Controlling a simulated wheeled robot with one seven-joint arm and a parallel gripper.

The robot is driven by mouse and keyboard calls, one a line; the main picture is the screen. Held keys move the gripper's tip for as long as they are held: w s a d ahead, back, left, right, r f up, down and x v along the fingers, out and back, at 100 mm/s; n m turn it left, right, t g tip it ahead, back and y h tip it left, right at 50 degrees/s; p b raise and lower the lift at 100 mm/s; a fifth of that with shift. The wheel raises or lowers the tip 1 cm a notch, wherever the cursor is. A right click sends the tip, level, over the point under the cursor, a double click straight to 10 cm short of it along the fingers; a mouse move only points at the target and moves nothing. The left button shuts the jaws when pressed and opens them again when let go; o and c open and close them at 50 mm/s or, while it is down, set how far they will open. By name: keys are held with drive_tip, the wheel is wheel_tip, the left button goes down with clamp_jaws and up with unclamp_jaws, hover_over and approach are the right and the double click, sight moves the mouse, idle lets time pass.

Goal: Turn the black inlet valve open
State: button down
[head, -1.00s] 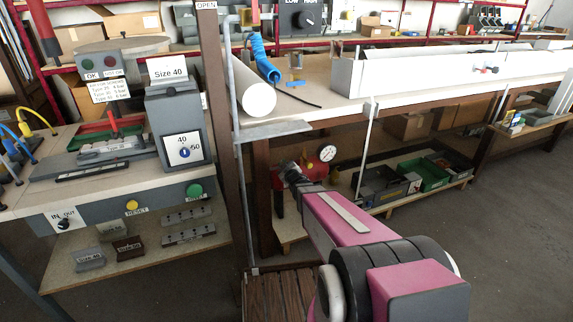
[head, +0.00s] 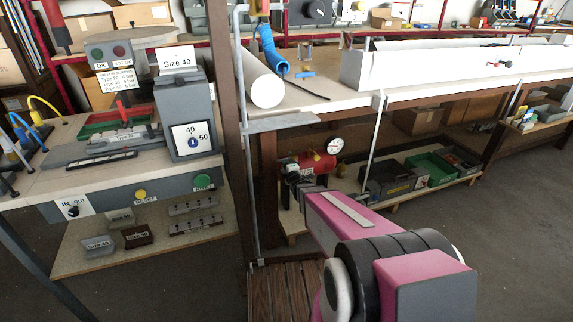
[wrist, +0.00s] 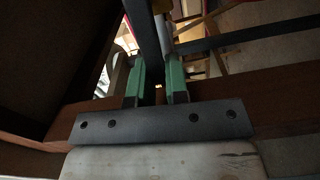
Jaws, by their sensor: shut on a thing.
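My gripper (wrist: 156,88) shows in the wrist view with two green fingers, close together on a dark bar (wrist: 146,32) that runs up between them. The bar seems to be the black inlet valve's handle; its full shape and how far it is turned cannot be told. In the head view my arm reaches under the bench, to the left end of a red tank (head: 316,164) with a round white gauge (head: 335,145). Dark parts around the tank's left end blend with my gripper there, so the contact is unclear.
A bench top (head: 345,88) with a white roll (head: 262,82) lies above my arm. A thin post (head: 373,140) stands right of the tank, and a green crate (head: 431,168) sits on the low shelf. A wooden slatted pallet (head: 283,290) is below. The floor at right is clear.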

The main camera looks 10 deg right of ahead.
drive_tip(key=shift+f+n, duration=0.3)
drive_tip(key=shift+n, duration=0.3)
drive_tip(key=shift+f, duration=0.1)
drive_tip(key=c, duration=1.1)
unclamp_jaws()
drive_tip(key=shift+s, duration=0.1)
drive_tip(key=v, duration=1)
drive_tip(key=shift+s+d, duration=0.1)
drive_tip(key=shift+s, duration=0.2)
